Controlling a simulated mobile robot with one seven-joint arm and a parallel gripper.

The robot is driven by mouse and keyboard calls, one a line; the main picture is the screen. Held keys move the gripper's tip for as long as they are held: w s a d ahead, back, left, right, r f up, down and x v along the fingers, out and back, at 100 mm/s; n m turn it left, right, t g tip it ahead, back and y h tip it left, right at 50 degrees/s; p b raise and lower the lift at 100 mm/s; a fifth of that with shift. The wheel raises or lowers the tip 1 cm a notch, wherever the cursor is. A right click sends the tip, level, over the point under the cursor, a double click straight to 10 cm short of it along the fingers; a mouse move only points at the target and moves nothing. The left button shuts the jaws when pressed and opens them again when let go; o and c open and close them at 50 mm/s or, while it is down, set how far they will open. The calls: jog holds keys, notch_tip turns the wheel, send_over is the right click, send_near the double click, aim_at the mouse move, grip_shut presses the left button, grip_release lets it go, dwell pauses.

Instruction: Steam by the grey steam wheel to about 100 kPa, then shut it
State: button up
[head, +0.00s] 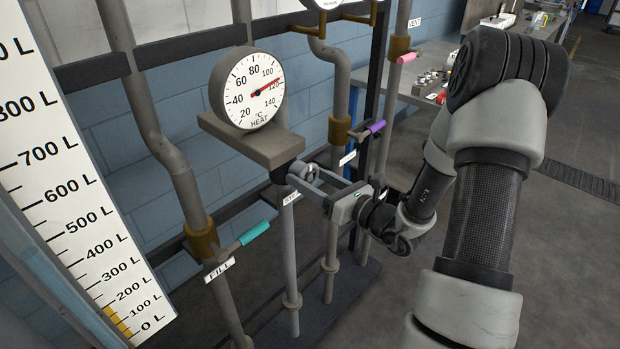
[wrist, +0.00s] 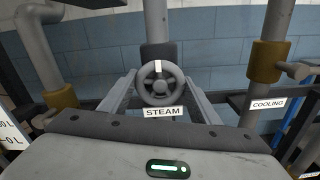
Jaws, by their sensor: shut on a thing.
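The grey steam wheel (wrist: 158,83) is a small spoked handwheel with a white mark at its top, above a STEAM label (wrist: 164,113) in the wrist view. My gripper (wrist: 159,84) has one finger on each side of the wheel and is shut on its rim. In the head view my gripper (head: 302,175) reaches left to the wheel (head: 293,174), which is partly hidden by the fingers. No kPa reading is legible.
A teal FILL lever (head: 254,233), a purple lever (head: 375,128) and a pink VENT lever (head: 407,58) sit on nearby pipes. Another dial (head: 322,3) is cut off at the top. A litre scale (head: 75,190) stands left. A COOLING label (wrist: 268,104) is right of the wheel.

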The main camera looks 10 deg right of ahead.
jog(key=shift+f, duration=0.1)
jog(key=n+b, duration=0.5)
jog(key=shift+f+b, duration=0.2)
jog(key=shift+b, duration=0.1)
jog(key=n+b, duration=0.4)
jog(key=shift+r+b, duration=0.2)
jog(key=shift+b, duration=0.15)
jog(key=shift+n, duration=0.3)
jog(key=o, duration=1)
jog(key=shift+r, duration=0.1)
jog(key=shift+o, duration=0.2)
jog(key=p+v, duration=0.1)
jog(key=v, duration=1.6)
jog(key=shift+s+d, duration=0.2)
jog(key=shift+s, duration=0.05)
